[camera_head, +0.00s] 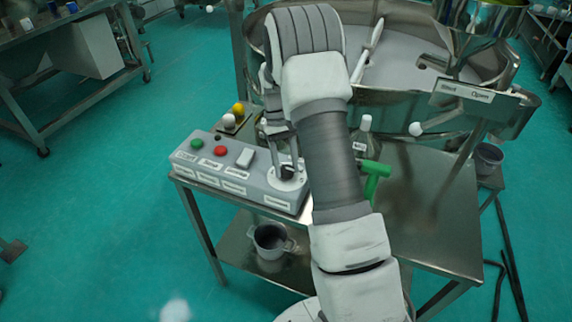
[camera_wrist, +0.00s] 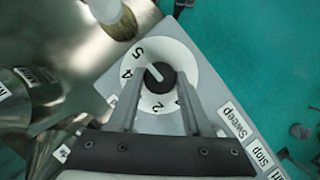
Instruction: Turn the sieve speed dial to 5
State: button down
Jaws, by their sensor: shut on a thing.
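The speed dial (camera_wrist: 177,52) is a white disc with black numbers on the sieve's grey control box (camera_head: 240,192); 5, 4 and 2 are readable in the wrist view. Its round black knob (camera_wrist: 160,78) has a pale pointer line slanting to the upper left, towards about the 5; I cannot tell if it lines up exactly. My gripper (camera_wrist: 157,98) has its two fingers on opposite sides of the knob, shut on it. In the head view my gripper (camera_head: 287,165) comes down over the dial at the box's right end.
A green-handled tool (camera_head: 377,170) and a bottle (camera_head: 364,135) are right of my arm. The round sieve (camera_head: 400,97) stands behind.

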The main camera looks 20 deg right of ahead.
jog(key=shift+c, duration=1.7)
grip_release()
jog(key=v, duration=1.7)
jog(key=shift+w+r, duration=0.15)
